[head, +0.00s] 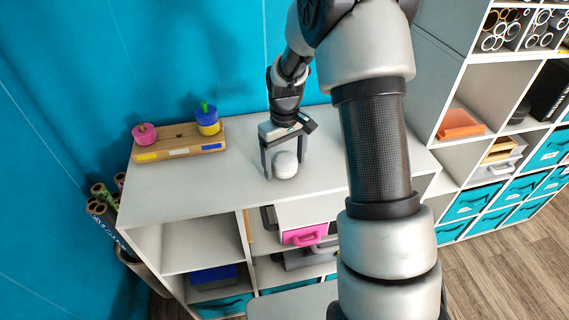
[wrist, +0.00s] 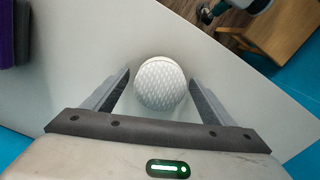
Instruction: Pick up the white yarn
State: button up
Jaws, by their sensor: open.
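The white yarn (head: 285,165) is a round ball on top of the white shelf unit (head: 190,185). In the wrist view the yarn (wrist: 160,83) shows a textured surface and sits between the two fingers. My gripper (head: 284,172) points down over the yarn with its fingers spread on either side. In the wrist view my gripper (wrist: 160,88) is open. A gap shows between the yarn and each finger, with the left gap a little wider near the base. The yarn rests on the surface.
A wooden board (head: 180,143) with a pink spool (head: 144,134) and a blue and yellow spool (head: 207,120) stands at the back left of the top. A tall cubby shelf (head: 455,90) stands to the right. The top around the yarn is clear.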

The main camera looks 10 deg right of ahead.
aim_at(285, 157)
jog(key=shift+f, duration=0.15)
jog(key=c, duration=1.2)
jog(key=shift+o, duration=0.2)
notch_tip(285, 157, up, 10)
jog(key=shift+r, duration=0.1)
